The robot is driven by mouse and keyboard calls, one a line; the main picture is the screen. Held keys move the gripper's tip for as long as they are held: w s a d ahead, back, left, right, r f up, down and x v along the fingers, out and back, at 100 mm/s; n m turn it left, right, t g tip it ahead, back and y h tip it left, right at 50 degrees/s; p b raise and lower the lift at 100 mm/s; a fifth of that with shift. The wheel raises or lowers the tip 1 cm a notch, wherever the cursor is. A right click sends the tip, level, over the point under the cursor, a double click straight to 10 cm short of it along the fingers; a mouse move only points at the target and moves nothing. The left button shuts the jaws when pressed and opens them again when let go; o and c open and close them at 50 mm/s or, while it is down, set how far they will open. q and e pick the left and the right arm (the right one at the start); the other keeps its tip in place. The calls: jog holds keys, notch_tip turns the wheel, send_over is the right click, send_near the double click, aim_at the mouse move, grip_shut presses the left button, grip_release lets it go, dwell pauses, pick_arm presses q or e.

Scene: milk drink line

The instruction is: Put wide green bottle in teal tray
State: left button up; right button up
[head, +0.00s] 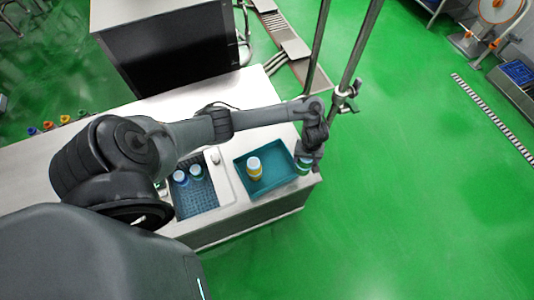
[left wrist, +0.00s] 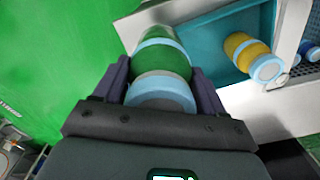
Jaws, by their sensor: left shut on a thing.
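The wide green bottle (left wrist: 168,61) with pale blue bands is between the two fingers of my left gripper (left wrist: 160,82), which is shut on it. In the head view the green bottle (head: 304,167) shows just under my left gripper (head: 309,157), at the right edge of the teal tray (head: 277,182). The gripper hides part of the bottle there, and its height above the table is hard to tell. In the left wrist view the teal tray (left wrist: 205,42) lies right beside the bottle. A yellow bottle (head: 254,170) stands in the tray. My right gripper is not in view.
A dark blue crate (head: 197,202) left of the tray holds blue-capped bottles (head: 180,177). The white table (head: 240,208) ends just right of the tray, with green floor beyond. A metal pole (head: 355,55) rises behind my left wrist. The tray has free room around the yellow bottle.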

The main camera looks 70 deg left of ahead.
pick_arm(q)
jog(key=shift+s+f, duration=0.55)
jog(key=shift+s, duration=0.15)
jog(key=shift+s+a+f, duration=0.25)
jog(key=shift+s+f, duration=0.05)
jog(key=shift+f, duration=0.15)
jog(key=s+a+f+b, duration=0.3)
jog(key=a+f+b, duration=0.4)
jog(key=a+f, duration=0.3)
jog(key=shift+s+a+f, duration=0.25)
jog(key=shift+s+a, duration=0.05)
jog(key=shift+s, duration=0.05)
jog(key=o, duration=1.4)
jog(key=shift+f, duration=0.15)
jog(key=shift+c, duration=0.2)
